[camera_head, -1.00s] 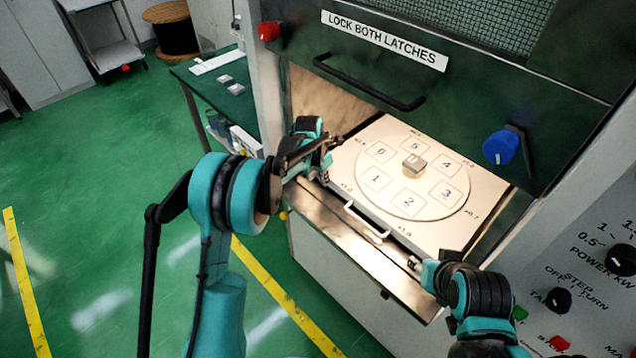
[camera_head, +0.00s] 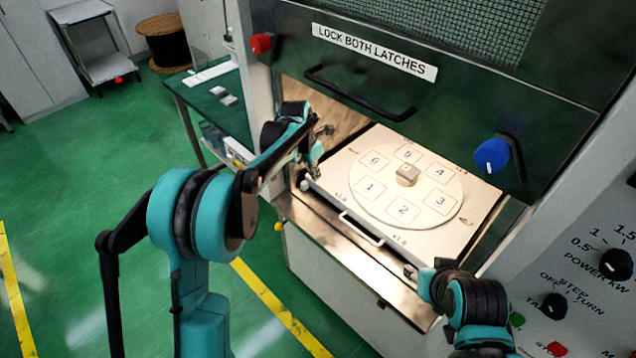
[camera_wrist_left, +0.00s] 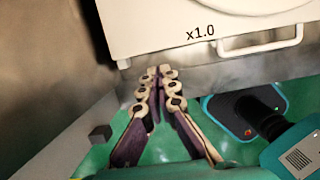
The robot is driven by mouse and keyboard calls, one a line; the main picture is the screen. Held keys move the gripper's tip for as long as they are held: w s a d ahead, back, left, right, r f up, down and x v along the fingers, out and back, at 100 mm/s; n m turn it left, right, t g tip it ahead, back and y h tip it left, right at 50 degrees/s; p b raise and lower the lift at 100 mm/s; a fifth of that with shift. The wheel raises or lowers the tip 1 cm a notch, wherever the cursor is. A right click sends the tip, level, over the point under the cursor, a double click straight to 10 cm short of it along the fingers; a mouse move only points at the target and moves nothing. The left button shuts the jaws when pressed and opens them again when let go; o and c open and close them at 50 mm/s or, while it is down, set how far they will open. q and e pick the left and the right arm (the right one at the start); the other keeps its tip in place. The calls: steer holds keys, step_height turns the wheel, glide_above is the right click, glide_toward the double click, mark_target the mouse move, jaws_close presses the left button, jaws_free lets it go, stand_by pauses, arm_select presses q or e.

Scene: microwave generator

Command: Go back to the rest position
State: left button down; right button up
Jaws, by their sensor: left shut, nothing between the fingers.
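My left gripper (camera_head: 311,182) is at the left front corner of the white tray (camera_head: 333,188) in the microwave chamber. In the left wrist view its fingers (camera_wrist_left: 158,72) are together with nothing between them, just in front of the tray's edge. Whether they touch the tray is unclear. My right gripper (camera_head: 411,273) is low at the front right of the tray, near the chamber's front ledge. It is small and partly hidden by its own wrist, so its jaws cannot be read.
The raised door carries a black handle (camera_head: 360,97). A red latch knob (camera_head: 262,43) and a blue one (camera_head: 491,155) flank the opening. A round numbered plate (camera_head: 380,213) with a small block (camera_head: 407,175) lies on the tray. A green-topped table (camera_head: 205,93) stands left. Open floor lies front left.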

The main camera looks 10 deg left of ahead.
arm_select(q)
steer(key=shift+v, duration=1.75)
steer(key=s+a+r+m+t, duration=0.1)
steer(key=s+a+r+m, duration=0.1)
steer(key=s+r+m, duration=0.35)
steer(key=s+a+r+m+t, duration=0.1)
steer(key=s+a+r+m, duration=0.1)
steer(key=s+m, duration=0.6)
steer(key=s+a+f+m+t+y, duration=0.1)
steer(key=s+a+f+m, duration=0.1)
steer(key=s+m, duration=0.5)
steer(key=s+a+f+m+t, duration=0.1)
steer(key=s+f+m+t, duration=0.1)
steer(key=s+m, duration=0.6)
steer(key=s, duration=0.3)
steer(key=shift+s+a+f+y, duration=0.2)
steer(key=shift+a+f+y, duration=0.1)
steer(key=shift+a+y, duration=0.1)
steer(key=shift+d, duration=0.1)
